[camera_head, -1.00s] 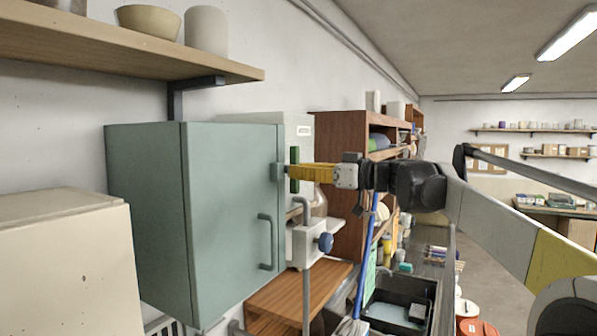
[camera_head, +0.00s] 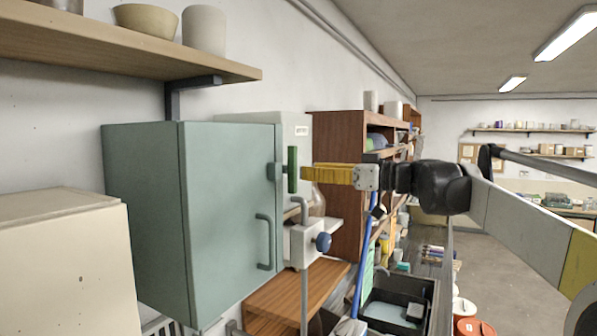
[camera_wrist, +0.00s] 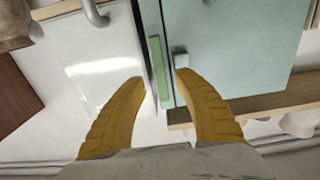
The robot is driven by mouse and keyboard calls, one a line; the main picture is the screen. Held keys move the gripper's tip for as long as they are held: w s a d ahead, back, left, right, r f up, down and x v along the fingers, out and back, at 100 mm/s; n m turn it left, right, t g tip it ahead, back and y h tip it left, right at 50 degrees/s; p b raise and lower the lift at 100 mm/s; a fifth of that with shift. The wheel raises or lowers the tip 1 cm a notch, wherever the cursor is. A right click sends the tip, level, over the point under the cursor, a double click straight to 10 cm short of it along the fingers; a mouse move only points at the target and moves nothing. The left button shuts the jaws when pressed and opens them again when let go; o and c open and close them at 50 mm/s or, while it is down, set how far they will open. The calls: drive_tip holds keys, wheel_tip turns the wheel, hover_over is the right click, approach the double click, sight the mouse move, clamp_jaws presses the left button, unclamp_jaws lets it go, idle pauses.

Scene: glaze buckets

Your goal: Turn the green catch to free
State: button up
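The green catch (camera_head: 292,169) is a slim upright bar at the upper right edge of the grey-green cabinet (camera_head: 230,215), beside a small grey block (camera_head: 273,171). The catch's long side runs along the door edge. My gripper (camera_head: 305,176) has yellow fingers and is just right of the catch, with a small gap in the head view. In the wrist view the catch (camera_wrist: 157,62) lies ahead, between the two spread fingertips (camera_wrist: 160,80). The fingers are open and hold nothing. The cabinet door is shut.
A door handle (camera_head: 265,242) sits low on the cabinet door. A shelf with pots (camera_head: 130,50) hangs above left. A brown shelf unit (camera_head: 333,140) stands behind.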

drive_tip(key=v, duration=0.7)
drive_tip(key=shift+d, duration=0.1)
drive_tip(key=s+f+m+g+h+b, duration=0.1)
drive_tip(key=s+f+m+h+b, duration=0.15)
drive_tip(key=s+f+b, duration=0.7)
drive_tip(key=s+f+m+h+b, duration=0.2)
drive_tip(key=f+h+b, duration=0.1)
drive_tip(key=f, duration=1.3)
drive_tip(key=s+f+m+g+h+b, duration=0.15)
drive_tip(key=s+f+b, duration=0.45)
drive_tip(key=f, duration=0.7)
drive_tip(key=s+d+f+m+h+b, duration=0.2)
drive_tip(key=s+f+b, duration=0.3)
drive_tip(key=f, duration=0.7)
drive_tip(key=s+d+f+m+t+h+b, duration=0.1)
drive_tip(key=s+d+f+h+b, duration=0.3)
drive_tip(key=f, duration=0.9)
drive_tip(key=s+d+f+m+h+b, duration=0.3)
drive_tip(key=s+f+b, duration=0.4)
drive_tip(key=f+b, duration=0.3)
wheel_tip(320, 180, down, 4)
drive_tip(key=shift+d+r+m, duration=0.25)
drive_tip(key=shift+d+m, duration=0.05)
drive_tip(key=shift+d, duration=0.45)
drive_tip(key=shift+w+t, duration=0.1)
drive_tip(key=shift+t, duration=0.15)
